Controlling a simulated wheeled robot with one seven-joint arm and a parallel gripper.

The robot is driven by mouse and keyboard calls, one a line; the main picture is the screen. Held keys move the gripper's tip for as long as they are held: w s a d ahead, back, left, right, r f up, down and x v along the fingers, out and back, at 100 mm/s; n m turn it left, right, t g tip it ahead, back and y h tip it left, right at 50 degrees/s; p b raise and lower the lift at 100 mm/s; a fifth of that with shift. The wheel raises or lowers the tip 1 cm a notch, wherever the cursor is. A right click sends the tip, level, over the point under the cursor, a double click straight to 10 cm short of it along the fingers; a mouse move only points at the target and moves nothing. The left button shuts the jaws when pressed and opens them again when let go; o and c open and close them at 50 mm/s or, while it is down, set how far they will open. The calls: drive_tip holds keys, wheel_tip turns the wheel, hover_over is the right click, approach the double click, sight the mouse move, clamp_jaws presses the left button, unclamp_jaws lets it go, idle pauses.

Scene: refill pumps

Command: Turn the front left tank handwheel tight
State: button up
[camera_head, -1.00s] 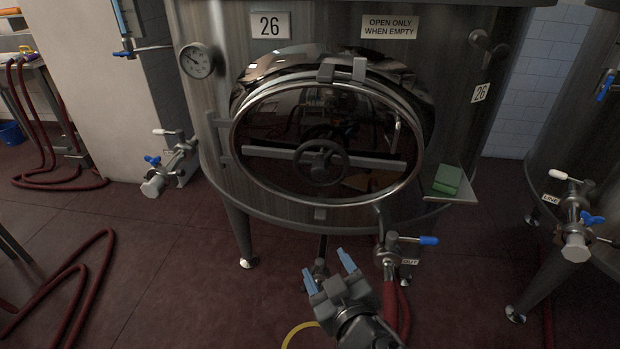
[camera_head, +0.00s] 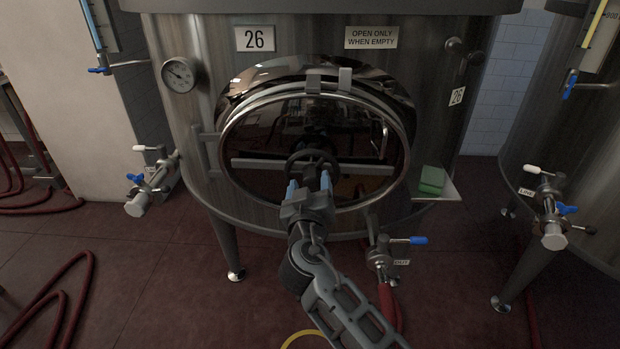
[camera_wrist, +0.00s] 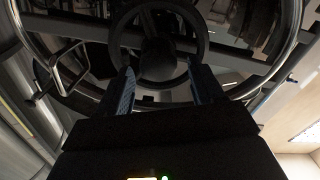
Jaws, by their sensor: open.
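The dark round handwheel (camera_head: 313,160) sits at the middle of a grey crossbar (camera_head: 255,164) on the oval hatch (camera_head: 399,190) of tank 26 (camera_head: 180,130). My gripper (camera_head: 309,184) is in front of the wheel's lower part, which it partly hides. In the wrist view the handwheel (camera_wrist: 158,80) is upper middle, and my gripper (camera_wrist: 159,88) has its two blue-padded fingers apart, one on each side of the wheel's lower part. Nothing is clamped between them. I cannot tell whether a finger touches the rim.
An outlet valve (camera_head: 384,256) with a blue lever and red hose is below the hatch, right of my arm. A green sponge (camera_head: 432,180) lies on a side shelf. Another valve (camera_head: 150,182) sticks out at left. A second tank (camera_head: 530,150) stands right.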

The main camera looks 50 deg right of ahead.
drive_tip(key=shift+w+d, duration=0.4)
drive_tip(key=shift+d, duration=0.2)
clamp_jaws()
idle(0.3)
